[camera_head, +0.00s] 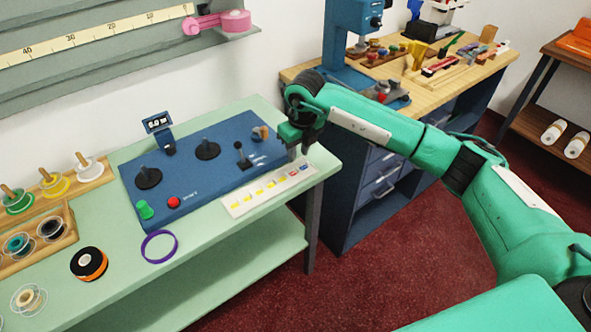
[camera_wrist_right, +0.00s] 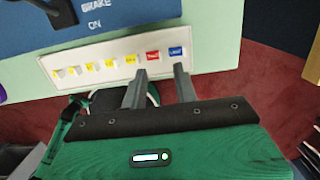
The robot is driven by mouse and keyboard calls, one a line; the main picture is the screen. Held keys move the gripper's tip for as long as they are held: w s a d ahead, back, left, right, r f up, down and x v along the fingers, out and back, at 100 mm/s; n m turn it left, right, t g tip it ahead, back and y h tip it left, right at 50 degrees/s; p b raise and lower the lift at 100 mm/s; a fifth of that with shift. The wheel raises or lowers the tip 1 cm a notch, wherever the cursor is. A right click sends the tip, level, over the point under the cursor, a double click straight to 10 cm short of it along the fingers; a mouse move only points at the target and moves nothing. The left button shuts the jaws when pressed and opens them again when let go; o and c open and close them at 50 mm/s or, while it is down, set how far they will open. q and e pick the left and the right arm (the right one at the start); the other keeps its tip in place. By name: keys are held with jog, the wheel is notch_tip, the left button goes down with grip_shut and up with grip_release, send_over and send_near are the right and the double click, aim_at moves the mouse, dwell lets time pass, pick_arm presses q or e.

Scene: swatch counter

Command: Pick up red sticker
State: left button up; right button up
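The red sticker (camera_wrist_right: 153,56) lies on a white strip (camera_head: 240,206), between yellow stickers (camera_wrist_right: 108,64) and a blue sticker (camera_wrist_right: 176,52). It is small in the head view (camera_head: 293,174), near the strip's right end. My right gripper (camera_head: 298,152) points down above that end. In the right wrist view its two fingers (camera_wrist_right: 160,70) are apart with nothing between them, and the red sticker shows just beyond the gap, nearer the left fingertip. I cannot tell the exact height above the strip. My left gripper is in neither view.
The strip lies on a pale green counter (camera_head: 205,233) along the front of a blue control panel (camera_head: 195,180) with knobs and a lever. A purple ring (camera_head: 146,248) and a black-orange spool (camera_head: 89,263) lie to the left. A wooden workbench (camera_head: 430,85) stands behind my right arm.

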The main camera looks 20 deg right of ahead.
aim_at(297, 168)
jog(key=shift+f, duration=0.5)
jog(key=f+p, duration=0.1)
jog(key=f, duration=0.3)
jog(key=shift+w+f, duration=0.1)
jog(key=shift+w, duration=0.1)
jog(key=shift+f, duration=0.3)
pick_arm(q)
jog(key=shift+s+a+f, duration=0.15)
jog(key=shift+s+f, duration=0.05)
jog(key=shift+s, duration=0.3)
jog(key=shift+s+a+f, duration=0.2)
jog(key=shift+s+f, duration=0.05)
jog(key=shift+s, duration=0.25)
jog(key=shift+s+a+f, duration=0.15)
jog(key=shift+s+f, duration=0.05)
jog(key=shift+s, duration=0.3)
pick_arm(e)
grip_shut()
